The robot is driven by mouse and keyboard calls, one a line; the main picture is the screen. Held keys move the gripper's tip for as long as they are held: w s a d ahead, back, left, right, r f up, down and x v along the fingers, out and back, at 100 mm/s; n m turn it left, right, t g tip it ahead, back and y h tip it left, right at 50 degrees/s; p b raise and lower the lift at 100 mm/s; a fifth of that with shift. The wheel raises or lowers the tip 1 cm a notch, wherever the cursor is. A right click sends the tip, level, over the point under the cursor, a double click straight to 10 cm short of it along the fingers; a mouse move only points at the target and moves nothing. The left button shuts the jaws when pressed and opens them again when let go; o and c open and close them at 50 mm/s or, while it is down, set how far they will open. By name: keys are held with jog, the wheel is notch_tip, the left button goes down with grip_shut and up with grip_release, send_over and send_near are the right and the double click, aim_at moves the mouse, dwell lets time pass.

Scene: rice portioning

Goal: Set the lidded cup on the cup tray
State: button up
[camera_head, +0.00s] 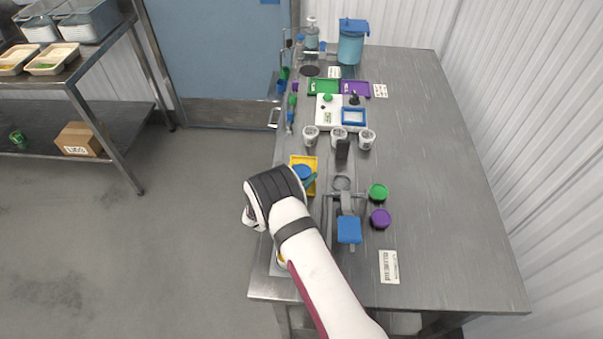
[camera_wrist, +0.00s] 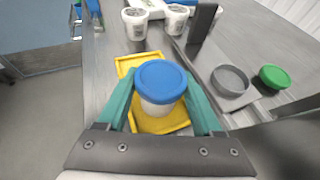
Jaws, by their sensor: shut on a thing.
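The lidded cup (camera_wrist: 160,95) is white with a blue lid (camera_wrist: 160,80) and stands upright between my fingers in the wrist view. In the head view its blue lid (camera_head: 302,172) shows just beyond my wrist. My gripper (camera_wrist: 162,98) has teal fingers closed on both sides of the cup. The cup tray is yellow (camera_wrist: 178,119) and lies under and around the cup; its far part also shows in the head view (camera_head: 304,160). I cannot tell whether the cup's base touches the tray.
Several white cups (camera_head: 339,135) stand beyond the tray. A grey stand with a round holder (camera_wrist: 230,80) is to the right, near a green lid (camera_head: 378,192) and a purple lid (camera_head: 380,218). A dark upright post (camera_head: 342,149) rises close by.

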jog(key=shift+f, duration=0.1)
jog(key=o, duration=1.4)
jog(key=v, duration=1.2)
